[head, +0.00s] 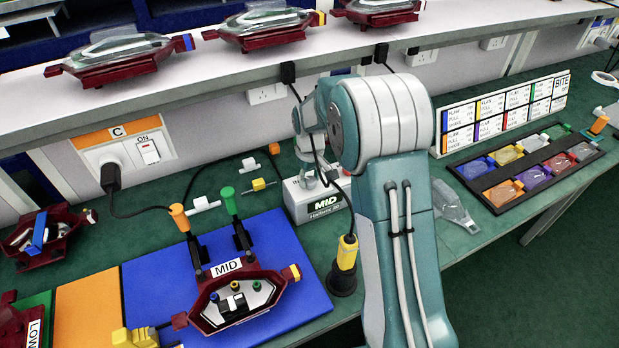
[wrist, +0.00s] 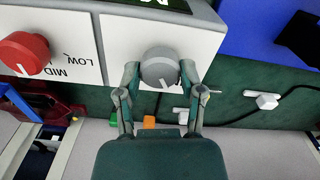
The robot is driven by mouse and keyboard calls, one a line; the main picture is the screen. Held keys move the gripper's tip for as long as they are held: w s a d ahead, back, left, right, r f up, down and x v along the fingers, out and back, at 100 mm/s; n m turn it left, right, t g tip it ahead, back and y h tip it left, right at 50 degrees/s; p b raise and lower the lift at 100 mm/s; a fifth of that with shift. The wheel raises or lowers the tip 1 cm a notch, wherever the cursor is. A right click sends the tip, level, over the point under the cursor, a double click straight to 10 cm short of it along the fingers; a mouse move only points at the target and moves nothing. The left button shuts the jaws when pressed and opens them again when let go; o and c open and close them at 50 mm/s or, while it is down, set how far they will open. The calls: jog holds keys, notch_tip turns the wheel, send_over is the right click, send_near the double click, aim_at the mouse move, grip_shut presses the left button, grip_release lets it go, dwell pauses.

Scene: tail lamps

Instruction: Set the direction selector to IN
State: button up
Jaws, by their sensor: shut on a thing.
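The pointer slants towards the lower right of that view. In the head view my arm largely hides the gripper and the knobs.
A red knob (wrist: 24,53) with LOW and MID labels sits beside the grey knob. A MID tail lamp (head: 235,300) lies on the blue mat (head: 300,325), with orange and green plugs and black leads close by. A yellow-handled tool (head: 347,252) stands near my arm.

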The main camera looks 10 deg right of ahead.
aim_at(310, 180)
jog(key=shift+s+f, duration=0.15)
jog(key=shift+f, duration=0.05)
jog(key=o, duration=1.2)
jog(key=shift+c, duration=0.2)
jog(key=shift+r, duration=0.1)
jog(key=shift+r, duration=0.1)
jog(key=shift+r, duration=0.2)
notch_tip(310, 180, up, 11)
jog(key=shift+r, duration=0.2)
